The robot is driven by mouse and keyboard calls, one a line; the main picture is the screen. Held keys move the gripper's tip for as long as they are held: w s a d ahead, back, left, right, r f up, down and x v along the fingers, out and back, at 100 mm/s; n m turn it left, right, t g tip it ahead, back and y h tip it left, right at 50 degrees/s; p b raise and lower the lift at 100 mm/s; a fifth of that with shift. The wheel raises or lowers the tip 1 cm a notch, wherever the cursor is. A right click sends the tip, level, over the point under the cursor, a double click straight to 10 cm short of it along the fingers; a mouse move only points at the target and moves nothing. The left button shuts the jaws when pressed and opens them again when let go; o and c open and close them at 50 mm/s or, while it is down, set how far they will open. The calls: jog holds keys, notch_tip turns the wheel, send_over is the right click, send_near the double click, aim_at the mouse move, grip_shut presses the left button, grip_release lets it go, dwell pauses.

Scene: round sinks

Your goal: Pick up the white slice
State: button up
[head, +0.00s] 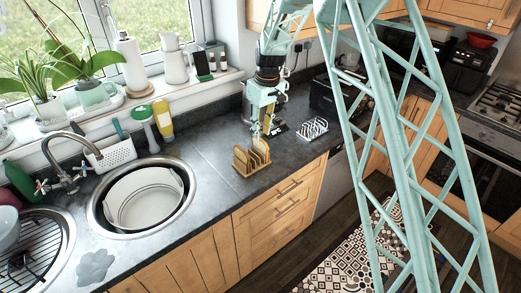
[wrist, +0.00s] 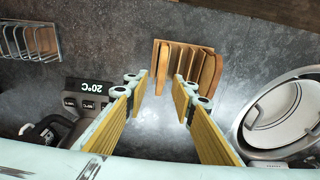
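A wooden rack (head: 246,171) with upright brown slices (head: 259,150) stands on the dark counter right of the sink. In the wrist view the slices show edge-on, one on the right (wrist: 208,73) and one on the left (wrist: 162,70). I cannot make out a clearly white slice among them. My gripper (head: 262,132) points down close behind the rack in the head view. In the wrist view my gripper (wrist: 163,92) is open, its two yellow-padded fingers apart with nothing between the tips; the rack lies just beyond them.
A round sink (head: 102,216) with a white bowl (head: 146,199) lies left of the rack. An empty wire rack (head: 313,129) stands to the right.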

aim_at(261, 139)
jog(key=shift+f, duration=0.1)
jog(key=shift+a+f, duration=0.1)
jog(key=shift+f, duration=1.25)
jog(key=shift+w+a+f+p, duration=0.1)
jog(key=shift+f+p, duration=0.25)
jog(key=shift+f, duration=0.8)
jog(key=shift+c, duration=0.2)
grip_shut()
